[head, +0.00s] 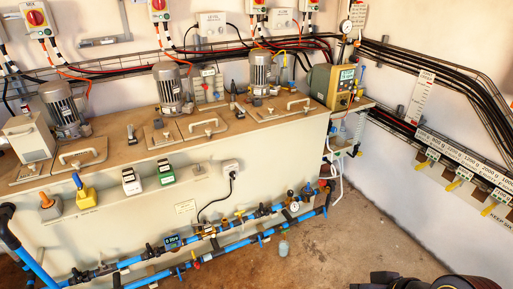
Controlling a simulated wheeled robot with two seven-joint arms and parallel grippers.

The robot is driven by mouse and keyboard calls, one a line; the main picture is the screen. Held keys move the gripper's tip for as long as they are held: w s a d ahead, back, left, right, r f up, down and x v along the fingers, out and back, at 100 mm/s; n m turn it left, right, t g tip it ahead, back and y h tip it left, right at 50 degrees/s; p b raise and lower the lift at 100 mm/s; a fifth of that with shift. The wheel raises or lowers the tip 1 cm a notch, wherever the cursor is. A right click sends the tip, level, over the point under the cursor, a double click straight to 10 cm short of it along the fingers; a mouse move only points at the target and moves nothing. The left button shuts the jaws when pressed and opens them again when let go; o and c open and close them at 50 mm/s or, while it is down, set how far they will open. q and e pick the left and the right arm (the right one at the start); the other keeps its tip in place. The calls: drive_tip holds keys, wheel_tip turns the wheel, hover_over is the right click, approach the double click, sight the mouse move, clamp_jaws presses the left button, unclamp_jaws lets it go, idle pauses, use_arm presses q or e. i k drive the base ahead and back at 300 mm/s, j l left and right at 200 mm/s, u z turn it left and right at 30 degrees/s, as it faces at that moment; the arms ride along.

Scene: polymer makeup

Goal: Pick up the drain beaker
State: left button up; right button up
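A small grey-blue beaker (283,248) stands upright on the brown floor, just in front of the lower blue pipe run. It is small in the picture, so I cannot tell whether it holds anything. Dark rounded parts at the bottom right edge look like part of my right arm. No fingertips show there. My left gripper does not show.
The large cream tank (120,225) with motors on its top fills the left and middle. Blue pipes (235,248) with valves and a gauge (294,206) run low along its front, close behind the beaker. The floor (345,245) right of the beaker is clear.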

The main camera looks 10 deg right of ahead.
sight(283, 245)
drive_tip(key=l+u, duration=0.1)
drive_tip(key=u, duration=0.35)
drive_tip(key=i+l+u, duration=0.1)
drive_tip(key=u, duration=0.3)
drive_tip(key=l+u, duration=0.15)
drive_tip(key=u, duration=0.3)
drive_tip(key=l+u, duration=0.1)
drive_tip(key=u, duration=0.35)
drive_tip(key=k+l+u, duration=0.1)
drive_tip(key=l+u, duration=0.15)
drive_tip(key=l, duration=0.15)
drive_tip(key=k+l+u, duration=0.2)
drive_tip(key=l, duration=0.2)
drive_tip(key=l+u, duration=0.25)
drive_tip(key=l, duration=0.15)
drive_tip(key=k+l+u, duration=0.45)
drive_tip(key=l, duration=0.2)
drive_tip(key=k+l, duration=0.4)
drive_tip(key=l, duration=0.15)
drive_tip(key=k+l, duration=0.35)
drive_tip(key=l, duration=0.15)
